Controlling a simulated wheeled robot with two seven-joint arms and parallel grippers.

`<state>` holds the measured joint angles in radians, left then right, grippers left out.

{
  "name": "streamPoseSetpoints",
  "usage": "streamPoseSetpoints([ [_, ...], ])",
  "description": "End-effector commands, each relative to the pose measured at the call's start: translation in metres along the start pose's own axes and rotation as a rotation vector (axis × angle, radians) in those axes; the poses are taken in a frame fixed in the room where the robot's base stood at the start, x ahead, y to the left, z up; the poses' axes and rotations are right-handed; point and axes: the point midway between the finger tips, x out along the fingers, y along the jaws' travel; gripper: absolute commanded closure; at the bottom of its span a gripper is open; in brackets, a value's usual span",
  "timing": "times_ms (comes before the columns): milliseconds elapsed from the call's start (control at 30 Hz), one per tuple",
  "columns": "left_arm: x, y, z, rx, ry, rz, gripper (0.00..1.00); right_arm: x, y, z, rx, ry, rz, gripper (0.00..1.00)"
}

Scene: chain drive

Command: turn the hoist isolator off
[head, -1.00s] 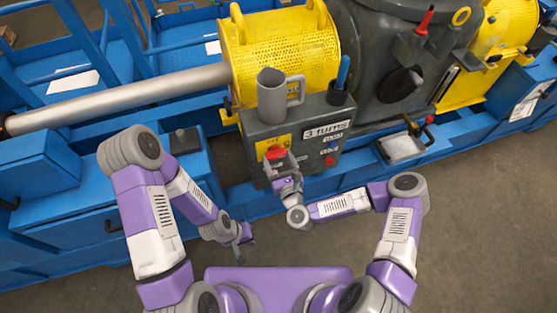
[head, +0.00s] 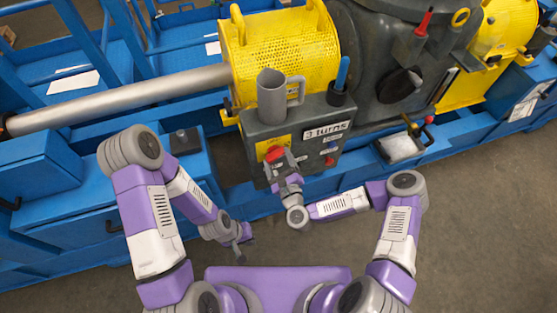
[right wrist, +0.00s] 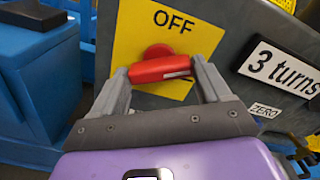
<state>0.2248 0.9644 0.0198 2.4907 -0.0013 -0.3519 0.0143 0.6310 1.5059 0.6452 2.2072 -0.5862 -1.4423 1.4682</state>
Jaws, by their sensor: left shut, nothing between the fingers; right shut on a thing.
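The hoist isolator is a red rotary handle (right wrist: 160,68) on a yellow plate (right wrist: 126,40). The word OFF stands above it in the right wrist view. The handle lies nearly crosswise, its right end a little higher in that view. In the head view the red handle (head: 275,154) is on the front of the grey control box (head: 310,118). My right gripper (right wrist: 155,75) is shut on the handle, one finger at each end. It also shows in the head view (head: 278,162). My left gripper (head: 244,242) is shut and empty, low and left of the box.
A "3 turns" sign (head: 326,130) and a small ZERO label (right wrist: 264,110) are right of the isolator. Open floor lies at right.

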Motion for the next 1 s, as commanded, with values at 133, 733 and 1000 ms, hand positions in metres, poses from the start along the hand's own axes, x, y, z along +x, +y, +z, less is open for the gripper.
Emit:
streamPoseSetpoints([
  [133, -0.003, 0.001, 0.0, 0.0, 0.0, 0.0, 1.0, 0.0, -0.001, 0.001, -0.142, -0.001, -0.001, 0.54],
  [733, -0.012, 0.004, 0.001, 0.0, 0.0, 0.0, 1.0, 0.0, 0.0, 0.001, -0.707, -0.002, -0.001, 0.54],
  [1000, -0.015, 0.005, 0.001, 0.0, 0.0, 0.0, 1.0, 0.001, -0.001, 0.001, -0.913, -0.001, -0.002, 0.54],
])
